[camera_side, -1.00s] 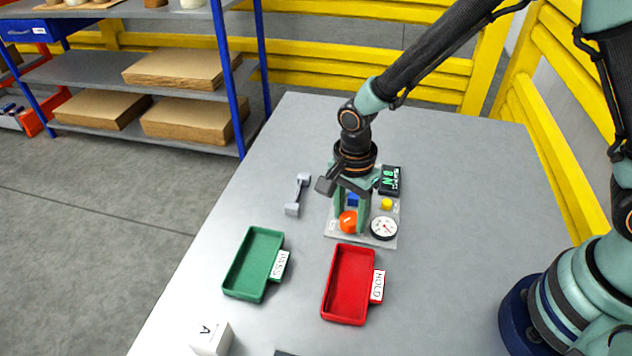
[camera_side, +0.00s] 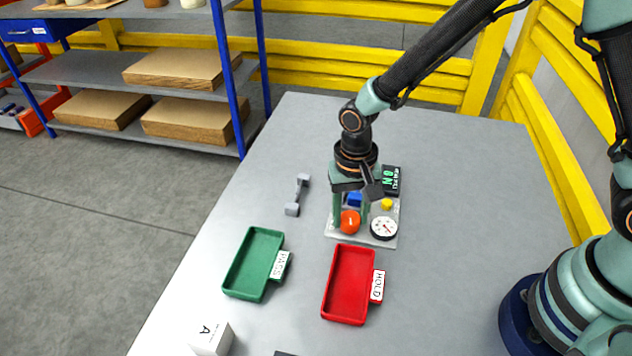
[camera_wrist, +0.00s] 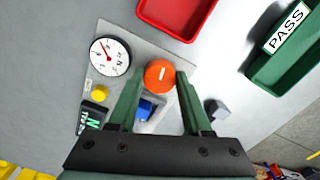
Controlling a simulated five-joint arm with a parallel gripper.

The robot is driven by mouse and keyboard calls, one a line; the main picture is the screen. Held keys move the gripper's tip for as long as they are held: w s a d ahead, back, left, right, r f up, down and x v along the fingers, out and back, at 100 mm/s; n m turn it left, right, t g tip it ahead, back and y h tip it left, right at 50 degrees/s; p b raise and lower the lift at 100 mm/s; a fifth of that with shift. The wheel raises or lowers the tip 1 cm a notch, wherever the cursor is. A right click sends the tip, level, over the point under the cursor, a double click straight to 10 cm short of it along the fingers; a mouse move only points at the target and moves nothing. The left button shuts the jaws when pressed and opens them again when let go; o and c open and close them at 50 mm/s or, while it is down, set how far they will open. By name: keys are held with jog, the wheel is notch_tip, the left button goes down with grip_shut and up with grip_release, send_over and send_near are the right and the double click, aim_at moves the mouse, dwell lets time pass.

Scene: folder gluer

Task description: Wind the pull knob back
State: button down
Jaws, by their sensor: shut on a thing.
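The orange round pull knob (camera_side: 350,222) stands on the front left of a light grey plate (camera_side: 391,239) on the table. In the wrist view the knob (camera_wrist: 159,76) shows a short white mark on top. My gripper (camera_side: 352,217) points down with its two green fingers around the knob, shut on it; in the wrist view the fingertips (camera_wrist: 158,74) flank it on both sides. The plate also bears a round white dial (camera_side: 384,228) with a needle, a yellow button (camera_side: 387,204), a blue block (camera_side: 354,199) partly behind a finger, and a black display (camera_side: 391,181) with green characters.
A red HOLD tray (camera_side: 327,290) and a green PASS tray (camera_side: 237,270) lie empty in front of the plate. A grey dumbbell-shaped part (camera_side: 298,195) lies left of it. A white box (camera_side: 211,338) stands at the front edge. The table right of the plate is clear.

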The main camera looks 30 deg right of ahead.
aim_at(350, 218)
jog(key=n, duration=0.4)
jog(key=shift+a+n, duration=0.1)
jog(key=shift+n, duration=1.8)
jog(key=shift+c, duration=1.7)
grip_release()
notch_tip(350, 218, up, 12)
jog(key=shift+c, duration=0.3)
